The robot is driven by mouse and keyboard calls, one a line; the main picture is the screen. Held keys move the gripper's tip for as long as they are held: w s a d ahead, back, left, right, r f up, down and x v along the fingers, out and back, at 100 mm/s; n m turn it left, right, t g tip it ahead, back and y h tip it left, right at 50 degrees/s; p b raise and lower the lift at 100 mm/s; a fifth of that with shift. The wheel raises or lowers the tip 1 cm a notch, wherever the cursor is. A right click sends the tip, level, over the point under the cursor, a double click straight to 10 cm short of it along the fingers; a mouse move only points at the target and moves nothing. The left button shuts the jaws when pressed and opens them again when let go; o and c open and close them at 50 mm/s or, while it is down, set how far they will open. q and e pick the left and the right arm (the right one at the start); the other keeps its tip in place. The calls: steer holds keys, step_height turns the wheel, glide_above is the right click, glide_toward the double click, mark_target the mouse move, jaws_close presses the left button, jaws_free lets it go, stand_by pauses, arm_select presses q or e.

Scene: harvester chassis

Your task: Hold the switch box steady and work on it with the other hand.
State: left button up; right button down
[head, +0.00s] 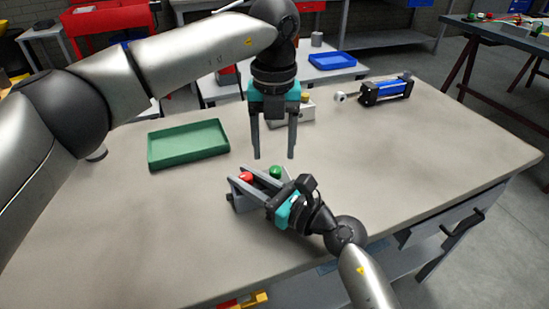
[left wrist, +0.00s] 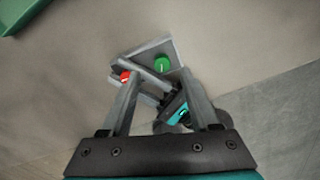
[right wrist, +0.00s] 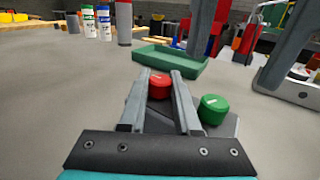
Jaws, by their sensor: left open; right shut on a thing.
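The grey switch box (head: 286,173) sits near the front middle of the table, with a red button (head: 246,176) and a green button (head: 275,171) on top. My right gripper (head: 252,190) is shut on the box from the front, its fingers partly hiding it. In the right wrist view the red button (right wrist: 159,86) shows between the fingertips and the green button (right wrist: 212,109) to their right. My left gripper (head: 274,156) is open and empty, pointing down above the box. In the left wrist view the box (left wrist: 150,50) lies beyond and partly between the fingers.
A green tray (head: 188,146) stands to the left on the table. A blue and black cylinder (head: 385,90) lies at the back right. A light block (head: 292,116) stands behind my left gripper. The table (head: 430,150) is clear at the right.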

mark_target(275, 169)
arm_select(q)
steer(key=shift+d+r, duration=0.15)
steer(key=shift+r, duration=1.75)
step_height(275, 169, down, 8)
steer(key=m, duration=0.9)
steer(key=shift+f, duration=0.1)
jaws_close()
